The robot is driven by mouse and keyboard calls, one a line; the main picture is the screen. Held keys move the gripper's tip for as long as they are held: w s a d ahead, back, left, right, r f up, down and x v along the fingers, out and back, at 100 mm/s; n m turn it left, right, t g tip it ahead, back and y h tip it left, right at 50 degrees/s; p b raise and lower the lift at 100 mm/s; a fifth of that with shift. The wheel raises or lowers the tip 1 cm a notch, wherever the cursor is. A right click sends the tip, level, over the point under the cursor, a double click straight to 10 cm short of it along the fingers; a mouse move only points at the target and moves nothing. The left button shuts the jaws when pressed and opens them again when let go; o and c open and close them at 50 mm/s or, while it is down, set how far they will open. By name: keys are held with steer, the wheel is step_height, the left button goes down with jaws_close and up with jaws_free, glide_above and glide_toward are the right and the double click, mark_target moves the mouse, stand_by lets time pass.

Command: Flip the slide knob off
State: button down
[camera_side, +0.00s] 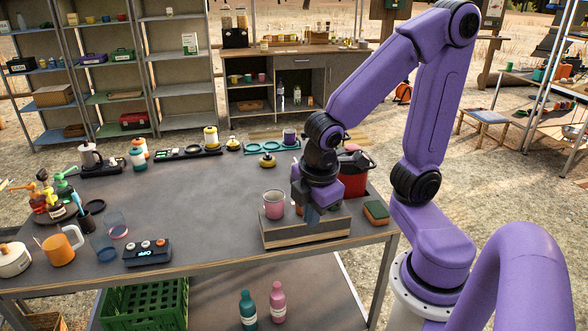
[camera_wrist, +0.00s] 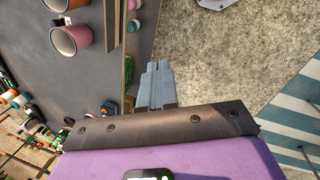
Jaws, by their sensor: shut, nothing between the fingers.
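A small dark control box (camera_side: 147,252) with several knobs on top and a lit display on its front sits near the table's front edge, left of the middle. The display text is too small to read surely, and I cannot tell which knob slides. My gripper (camera_side: 311,216) is far to the right of this box, at the low wooden riser near the table's right side. Its fingers (camera_wrist: 157,82) are together and empty in the wrist view. The control box cannot be made out in the wrist view.
A red canister (camera_side: 352,177) and a sponge-like block (camera_side: 376,212) are to the right. Clear tumblers and an orange mug (camera_side: 60,249) stand left of the control box. The middle tabletop is clear.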

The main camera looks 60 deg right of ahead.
steer(key=w+d+f+n+t+h, duration=0.1)
steer(key=w+d, duration=0.2)
steer(key=w, duration=0.2)
steer(key=w+d+f+n+h, duration=0.1)
steer(key=w+d+h, duration=0.1)
steer(key=w, duration=0.3)
steer(key=w+d+f+n+h, duration=0.2)
steer(key=w+d+f+n, duration=0.1)
steer(key=w+d, duration=0.4)
steer(key=w+d+f+n+h, duration=0.2)
steer(key=w+d+f, duration=0.3)
steer(key=d, duration=0.9)
steer(key=shift+w+d+n+h, duration=0.3)
steer(key=shift+w+n, duration=0.3)
steer(key=shift+w, duration=0.55)
steer(key=x, duration=1)
steer(key=shift+d+f, duration=0.1)
steer(key=shift+f, duration=0.05)
steer(key=shift+w+d, duration=0.2)
steer(key=shift+d, duration=0.3)
steer(key=shift+w+d, duration=0.2)
steer(key=shift+d, duration=0.35)
steer(key=shift+w+d, duration=0.25)
steer(key=shift+d, duration=0.45)
